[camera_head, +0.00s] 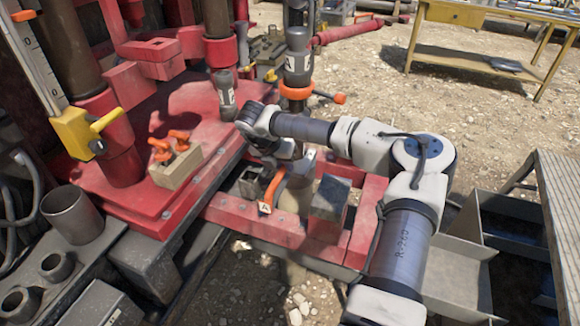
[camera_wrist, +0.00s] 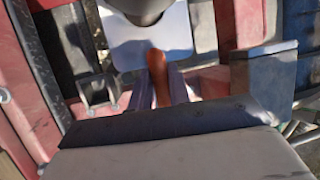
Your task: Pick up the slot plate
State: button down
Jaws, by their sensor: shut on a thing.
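The slot plate (camera_wrist: 180,42) is a pale grey flat plate with an orange handle. In the wrist view it lies at top centre, with a dark round pipe end in front of its middle. My gripper (camera_wrist: 158,88) has its two grey fingers on either side of the orange handle and is shut on it. In the head view the plate (camera_head: 304,163) is mostly hidden behind my arm and the pipe; its orange handle shows below my wrist. My gripper's fingertips are largely hidden there. I cannot tell whether the plate touches the pipe or its support.
A red frame (camera_head: 235,216) with a grey block (camera_head: 328,205) surrounds the spot. A vertical pipe with an orange collar (camera_head: 296,91) stands close behind. A red deck (camera_head: 150,190) with a small orange-handled block (camera_head: 175,160) lies left. Grey bins (camera_head: 470,250) stand right.

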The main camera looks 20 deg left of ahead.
jog(key=shift+r, duration=0.1)
dwell(0.3)
jog(key=shift+w+r+b, duration=0.1)
jog(key=shift+r+b, duration=0.3)
jog(key=shift+r, duration=0.4)
jog(key=shift+r+b, duration=0.35)
jog(key=shift+r, duration=0.55)
jog(key=s+b, duration=0.4)
jog(key=s, duration=1.4)
jog(key=shift+a, duration=0.3)
jog(key=shift+s, duration=0.15)
